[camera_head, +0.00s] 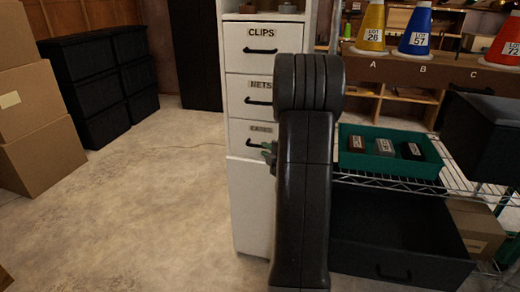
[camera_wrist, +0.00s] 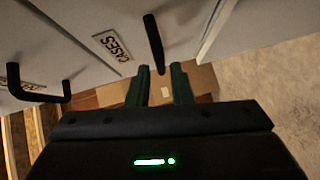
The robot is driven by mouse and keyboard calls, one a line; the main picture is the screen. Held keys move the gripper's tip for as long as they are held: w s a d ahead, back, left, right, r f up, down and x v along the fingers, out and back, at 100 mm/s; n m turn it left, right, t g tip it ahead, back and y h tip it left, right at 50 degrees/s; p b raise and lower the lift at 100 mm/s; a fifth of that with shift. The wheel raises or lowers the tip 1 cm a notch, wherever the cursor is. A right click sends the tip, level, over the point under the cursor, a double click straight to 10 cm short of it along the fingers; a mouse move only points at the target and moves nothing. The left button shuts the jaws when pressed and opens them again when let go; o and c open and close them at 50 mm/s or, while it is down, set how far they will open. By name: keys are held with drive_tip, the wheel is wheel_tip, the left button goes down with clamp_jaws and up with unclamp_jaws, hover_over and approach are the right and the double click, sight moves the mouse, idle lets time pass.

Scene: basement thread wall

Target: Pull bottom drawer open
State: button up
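The bottom drawer (camera_head: 240,137), labelled CASES, is the lowest of three white drawers in a narrow cabinet. It looks shut, though my arm covers its right part. Its dark bar handle (camera_wrist: 153,40) shows in the wrist view beside the CASES label (camera_wrist: 112,43). My gripper (camera_wrist: 161,72) has two green fingers spread apart, with the near end of the handle appearing between or just beyond their tips. I cannot tell whether they touch it. In the head view my gripper (camera_head: 268,150) is at the drawer's front, mostly hidden behind my dark arm.
The CLIPS drawer (camera_head: 262,36) and NETS drawer (camera_head: 248,84) above look shut; each has a bar handle. A wire shelf (camera_head: 390,181) with a green tray (camera_head: 432,166) stands at right, above a black bin (camera_head: 400,235). Cardboard boxes (camera_head: 40,130) stand at left. The floor left of the cabinet is clear.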

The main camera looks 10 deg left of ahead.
sight(261, 147)
drive_tip(key=x, duration=0.5)
drive_tip(key=shift+b, duration=0.3)
clamp_jaws()
